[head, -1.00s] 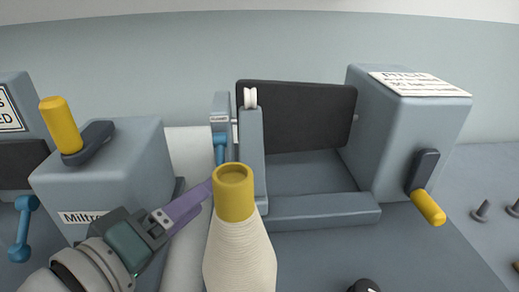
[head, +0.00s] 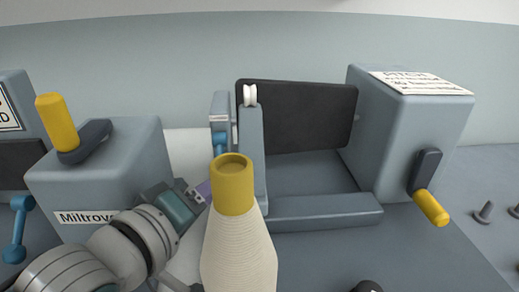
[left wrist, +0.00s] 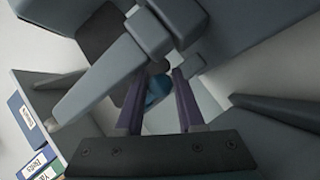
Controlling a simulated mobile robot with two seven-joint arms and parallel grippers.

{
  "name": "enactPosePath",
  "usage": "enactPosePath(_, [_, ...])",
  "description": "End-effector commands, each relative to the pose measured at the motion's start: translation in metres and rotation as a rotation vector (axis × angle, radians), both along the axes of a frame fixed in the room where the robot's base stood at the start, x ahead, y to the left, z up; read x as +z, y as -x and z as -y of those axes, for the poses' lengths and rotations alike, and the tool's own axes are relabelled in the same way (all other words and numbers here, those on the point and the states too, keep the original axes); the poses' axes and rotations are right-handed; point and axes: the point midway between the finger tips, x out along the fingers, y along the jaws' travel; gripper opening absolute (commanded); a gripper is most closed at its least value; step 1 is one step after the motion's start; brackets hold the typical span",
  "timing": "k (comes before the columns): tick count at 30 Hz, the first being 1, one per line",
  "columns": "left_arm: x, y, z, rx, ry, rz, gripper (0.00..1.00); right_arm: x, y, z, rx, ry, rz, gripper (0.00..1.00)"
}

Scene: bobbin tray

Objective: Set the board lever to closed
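The dark board (head: 300,115) stands tilted behind a grey tray in the head view. A blue lever (head: 219,142) shows at its left end, beside a grey upright; its lower part is hidden behind the yarn cone. My left gripper (head: 205,188) is at the left of the cone, below the lever, with its fingertips partly hidden. In the left wrist view, its two purple fingers (left wrist: 160,76) stand apart, and a blue rounded part (left wrist: 157,90) shows between and beyond them. I cannot tell whether they touch it. My right gripper is not in view.
A yarn cone with a yellow top (head: 233,185) stands close in front of the left gripper. A grey box with a yellow-handled crank (head: 60,125) is at left; another box with a yellow-handled crank (head: 430,207) is at right. A second blue lever (head: 18,228) is at far left.

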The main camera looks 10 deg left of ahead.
Motion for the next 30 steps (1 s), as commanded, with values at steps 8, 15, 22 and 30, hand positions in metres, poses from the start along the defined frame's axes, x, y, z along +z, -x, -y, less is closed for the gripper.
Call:
enactPosePath(8, [0.0000, 0.0001, 0.0000, 0.000, 0.000, 0.000, 0.05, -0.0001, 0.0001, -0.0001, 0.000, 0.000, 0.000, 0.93])
enactPosePath(15, [0.0002, 0.0001, 0.0000, -0.001, 0.000, 0.001, 0.00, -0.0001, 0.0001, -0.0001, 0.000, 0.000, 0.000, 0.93])
enactPosePath(22, [0.0002, 0.0001, 0.0000, -0.001, 0.000, 0.001, 0.00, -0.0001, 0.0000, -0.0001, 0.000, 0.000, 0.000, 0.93])
enactPosePath(30, [0.0002, 0.0001, 0.0000, -0.001, 0.000, 0.001, 0.00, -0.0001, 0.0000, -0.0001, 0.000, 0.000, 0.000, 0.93])
